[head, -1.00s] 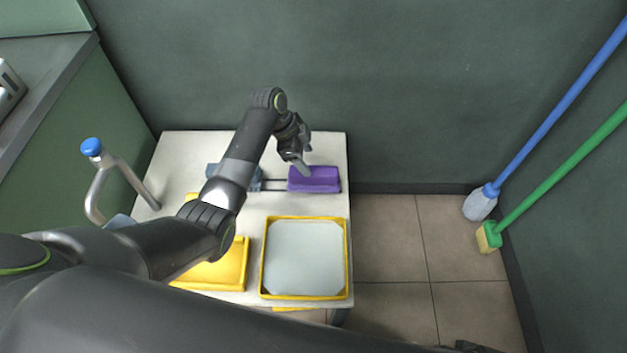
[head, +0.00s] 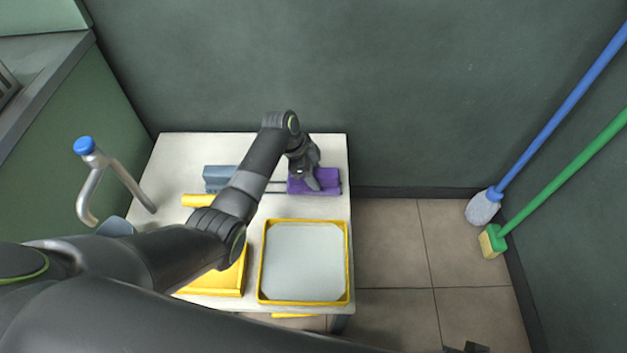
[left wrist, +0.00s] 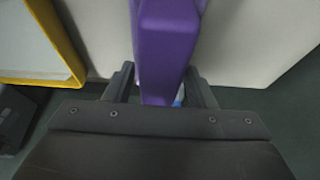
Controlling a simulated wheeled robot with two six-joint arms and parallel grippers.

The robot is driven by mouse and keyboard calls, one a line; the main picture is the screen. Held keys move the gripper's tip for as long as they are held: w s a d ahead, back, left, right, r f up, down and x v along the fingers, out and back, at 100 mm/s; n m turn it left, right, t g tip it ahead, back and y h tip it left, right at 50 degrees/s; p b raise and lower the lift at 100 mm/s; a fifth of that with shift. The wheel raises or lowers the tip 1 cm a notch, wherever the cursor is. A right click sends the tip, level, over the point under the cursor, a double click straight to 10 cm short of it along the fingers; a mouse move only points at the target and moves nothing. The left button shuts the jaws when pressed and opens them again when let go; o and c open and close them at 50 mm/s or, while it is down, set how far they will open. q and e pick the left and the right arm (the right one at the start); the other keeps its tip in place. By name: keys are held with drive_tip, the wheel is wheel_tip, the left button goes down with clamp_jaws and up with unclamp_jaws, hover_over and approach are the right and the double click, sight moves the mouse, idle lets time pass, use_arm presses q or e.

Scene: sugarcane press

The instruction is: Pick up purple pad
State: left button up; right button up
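The purple pad (head: 327,181) lies at the back right of the white table in the head view. My left gripper (head: 312,183) is down at the pad from above. In the left wrist view the purple pad (left wrist: 166,45) runs between the two dark fingers of my left gripper (left wrist: 160,88). One finger is on each side of it, with what looks like a narrow gap, so the gripper looks open around the pad. A dark part at the bottom edge of the head view may be my right gripper (head: 466,348); its fingers cannot be made out.
A yellow-rimmed tray (head: 348,262) stands at the table's front right. A blue-grey block (head: 219,176) and yellow pieces (head: 198,200) lie left of the pad. A metal handle with a blue knob (head: 84,146) rises at the left. The wall (head: 400,100) is close behind the table.

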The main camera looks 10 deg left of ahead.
use_arm(q)
drive_tip(key=c, duration=0.8)
drive_tip(key=shift+r, duration=0.1)
